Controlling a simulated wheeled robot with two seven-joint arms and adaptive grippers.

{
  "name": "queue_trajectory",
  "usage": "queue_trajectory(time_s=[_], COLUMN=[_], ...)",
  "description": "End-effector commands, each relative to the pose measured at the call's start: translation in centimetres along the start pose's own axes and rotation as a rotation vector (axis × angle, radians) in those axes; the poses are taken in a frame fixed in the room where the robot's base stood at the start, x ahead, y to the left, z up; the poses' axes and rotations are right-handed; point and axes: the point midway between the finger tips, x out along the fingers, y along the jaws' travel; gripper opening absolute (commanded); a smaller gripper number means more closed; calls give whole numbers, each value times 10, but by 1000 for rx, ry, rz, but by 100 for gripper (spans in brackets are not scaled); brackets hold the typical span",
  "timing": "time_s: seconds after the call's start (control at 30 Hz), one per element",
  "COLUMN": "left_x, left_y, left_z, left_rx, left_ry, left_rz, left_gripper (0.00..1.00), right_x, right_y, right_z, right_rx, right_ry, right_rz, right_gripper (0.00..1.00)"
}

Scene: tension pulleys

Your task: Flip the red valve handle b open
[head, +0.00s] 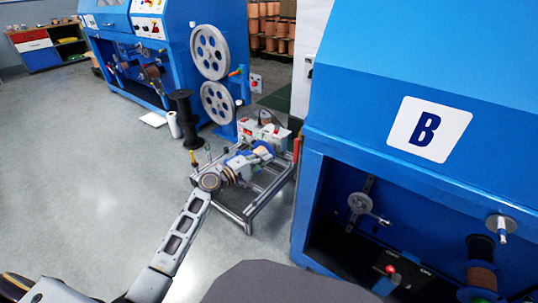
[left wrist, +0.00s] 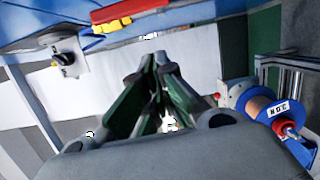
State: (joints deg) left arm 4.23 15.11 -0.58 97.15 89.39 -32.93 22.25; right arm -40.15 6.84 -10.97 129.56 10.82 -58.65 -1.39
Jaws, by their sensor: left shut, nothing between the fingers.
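A red valve handle (left wrist: 125,10) with a yellow part at its lower left runs along the blue machine's edge at the top of the left wrist view. In the head view a small orange-red handle (head: 297,150) shows at the left edge of machine B; it looks like the same one. My left gripper (left wrist: 158,62) is shut and empty, its dark green fingers together below the handle and apart from it in the picture. In the head view my left arm reaches toward the low frame, where the fingers are hard to make out. My right gripper is not in view.
Machine B (head: 340,140) fills the right side. A low metal frame (head: 248,218) with equipment stands to its left. A blue-flanged spool (left wrist: 258,106) is right of my fingers. A grey fitting with a black knob (left wrist: 65,58) is at upper left. The floor at left is open.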

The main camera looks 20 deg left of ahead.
Motion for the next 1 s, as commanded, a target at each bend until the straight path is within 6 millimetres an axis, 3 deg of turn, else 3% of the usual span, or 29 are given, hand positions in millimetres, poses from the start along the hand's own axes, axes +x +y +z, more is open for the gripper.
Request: queue_trajectory(time_s=[0.5, 1.0], left_x=[-42, -46], left_y=[1, 1], left_z=[0, 0], left_rx=[1, 1], left_ry=[1, 1], left_rz=[-1, 0], left_gripper=[0, 0], right_x=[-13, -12], right_y=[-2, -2], right_z=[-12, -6], right_rx=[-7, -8], right_ry=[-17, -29], right_rz=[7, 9], right_gripper=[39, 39])
